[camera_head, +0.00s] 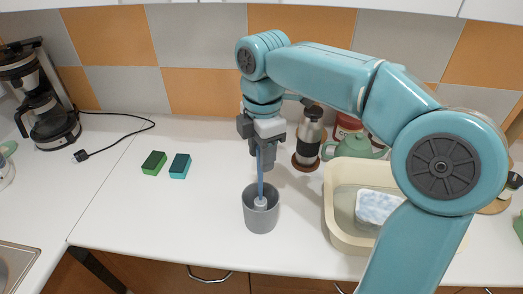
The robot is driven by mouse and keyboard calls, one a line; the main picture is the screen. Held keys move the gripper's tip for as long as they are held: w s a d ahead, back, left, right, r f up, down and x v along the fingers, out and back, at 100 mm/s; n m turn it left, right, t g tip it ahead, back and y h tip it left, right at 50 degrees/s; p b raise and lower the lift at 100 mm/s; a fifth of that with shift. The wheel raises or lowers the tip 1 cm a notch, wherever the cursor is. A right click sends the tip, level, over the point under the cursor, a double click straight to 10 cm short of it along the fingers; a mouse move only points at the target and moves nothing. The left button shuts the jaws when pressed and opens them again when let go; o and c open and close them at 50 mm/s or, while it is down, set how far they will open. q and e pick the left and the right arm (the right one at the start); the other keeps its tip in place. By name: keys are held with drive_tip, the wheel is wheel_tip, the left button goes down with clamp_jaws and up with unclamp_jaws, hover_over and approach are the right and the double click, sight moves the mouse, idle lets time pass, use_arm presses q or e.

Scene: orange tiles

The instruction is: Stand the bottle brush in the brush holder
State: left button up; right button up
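The bottle brush (261,178) has a thin blue handle and a white lower end. It is upright, its lower end inside the mouth of the grey, cup-shaped brush holder (261,221). The holder stands on the white counter near the front edge. My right gripper (263,149) points down above the holder, its fingers closed around the upper part of the blue handle. Whether the brush touches the holder's bottom is hidden by the wall. My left gripper is out of view.
A cream basin (334,225) with a pale sponge-like block (377,207) stands to the right, partly behind my arm. Behind are a French-press-like pot (309,138) and a green teapot (352,147). Green (154,163) and teal (180,166) blocks lie left.

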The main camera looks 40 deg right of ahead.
wheel_tip(320, 180, up, 16)
drive_tip(key=p, duration=0.4)
drive_tip(key=shift+d+r, duration=0.15)
idle(1.0)
